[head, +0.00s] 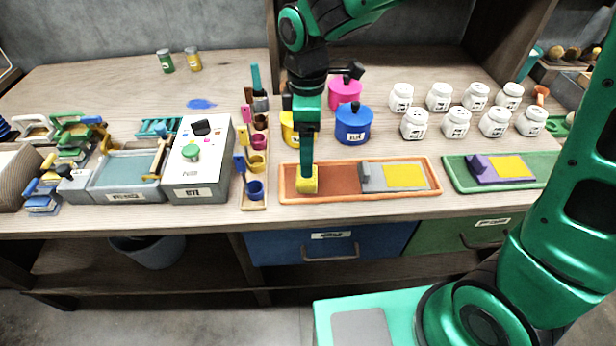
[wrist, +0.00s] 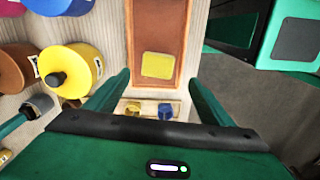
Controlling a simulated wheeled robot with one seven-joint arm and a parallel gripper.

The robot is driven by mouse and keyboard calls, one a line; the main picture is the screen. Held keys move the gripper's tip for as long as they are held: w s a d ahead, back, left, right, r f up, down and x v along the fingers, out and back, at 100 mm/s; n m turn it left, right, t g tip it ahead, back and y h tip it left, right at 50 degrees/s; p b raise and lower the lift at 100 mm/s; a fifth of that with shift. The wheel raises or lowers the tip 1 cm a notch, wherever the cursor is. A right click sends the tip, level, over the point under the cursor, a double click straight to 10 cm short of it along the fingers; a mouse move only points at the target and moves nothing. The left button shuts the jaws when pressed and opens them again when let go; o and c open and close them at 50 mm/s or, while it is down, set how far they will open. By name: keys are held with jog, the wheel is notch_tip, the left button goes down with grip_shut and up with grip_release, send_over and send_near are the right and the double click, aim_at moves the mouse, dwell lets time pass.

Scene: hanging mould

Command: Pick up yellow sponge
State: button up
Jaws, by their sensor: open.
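The yellow sponge (head: 307,186) lies at the left end of the orange-brown tray (head: 345,199). In the wrist view the sponge (wrist: 158,66) shows as a yellow square in the tray's end, ahead of my fingers. My gripper (head: 307,165) points down over the sponge in the head view and hides part of it. In the wrist view my gripper (wrist: 155,85) has its two green fingers wide apart, with nothing between them. I cannot tell whether the fingers touch the sponge.
A grey block with a yellow pad (head: 405,177) fills the tray's right part. Yellow (head: 288,128), blue (head: 352,125) and pink (head: 344,92) pots stand behind. A narrow wooden tray with small cups (head: 256,206) lies left. A green tray (head: 462,180) lies right.

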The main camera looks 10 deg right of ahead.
jog(key=shift+w+f, duration=0.15)
jog(key=shift+f, duration=1.8)
jog(key=shift+w+f, duration=0.15)
jog(key=shift+f, duration=1.75)
jog(key=shift+c, duration=0.6)
jog(key=c, duration=1)
